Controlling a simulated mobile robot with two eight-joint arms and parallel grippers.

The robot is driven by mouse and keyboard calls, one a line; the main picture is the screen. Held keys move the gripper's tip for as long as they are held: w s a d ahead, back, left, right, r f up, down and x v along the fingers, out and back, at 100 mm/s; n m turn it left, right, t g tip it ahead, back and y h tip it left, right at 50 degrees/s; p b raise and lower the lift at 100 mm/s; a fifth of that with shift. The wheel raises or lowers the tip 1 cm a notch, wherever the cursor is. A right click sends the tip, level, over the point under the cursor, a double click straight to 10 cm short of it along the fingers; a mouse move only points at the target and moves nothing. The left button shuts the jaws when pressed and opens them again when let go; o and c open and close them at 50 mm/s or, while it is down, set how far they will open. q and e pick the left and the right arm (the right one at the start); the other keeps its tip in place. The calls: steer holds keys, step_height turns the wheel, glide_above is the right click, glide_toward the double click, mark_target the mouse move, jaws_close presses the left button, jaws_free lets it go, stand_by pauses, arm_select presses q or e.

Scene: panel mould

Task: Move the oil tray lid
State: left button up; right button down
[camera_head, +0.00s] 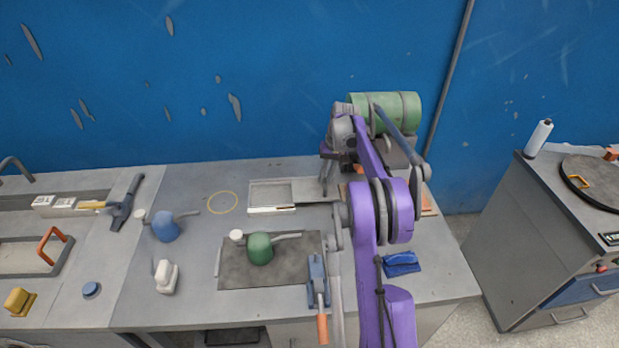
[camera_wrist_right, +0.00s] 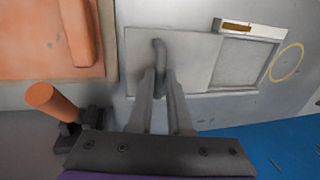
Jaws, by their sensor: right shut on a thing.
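The oil tray lid (camera_head: 308,189) is a flat grey plate on the bench, at the right side of the shallow rectangular oil tray (camera_head: 270,196). In the right wrist view the lid (camera_wrist_right: 138,48) has an upright grey loop handle (camera_wrist_right: 161,58), and the tray's recess (camera_wrist_right: 243,65) shows open beside it. My right gripper (camera_head: 327,188) is at the lid; in the wrist view its fingers (camera_wrist_right: 162,78) are shut on the handle. Whether the lid is lifted or rests on the tray's edge, I cannot tell. My left gripper is not in view.
A yellow ring (camera_head: 222,202) marks clear bench left of the tray. A dark mat (camera_head: 232,274) with a green oil can (camera_head: 260,249) lies in front.

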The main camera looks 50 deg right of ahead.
steer(key=shift+s+d, duration=0.35)
steer(key=shift+d, duration=0.05)
steer(key=c, duration=0.8)
jaws_free()
steer(key=shift+s+d, duration=0.1)
steer(key=shift+d, duration=0.05)
steer(key=shift+c, duration=0.2)
steer(key=shift+r, duration=0.15)
step_height(320, 180, up, 10)
steer(key=s+d, duration=0.1)
steer(key=shift+s+d+r+p, duration=0.15)
steer(key=shift+d+p, duration=0.1)
steer(key=shift+p, duration=0.05)
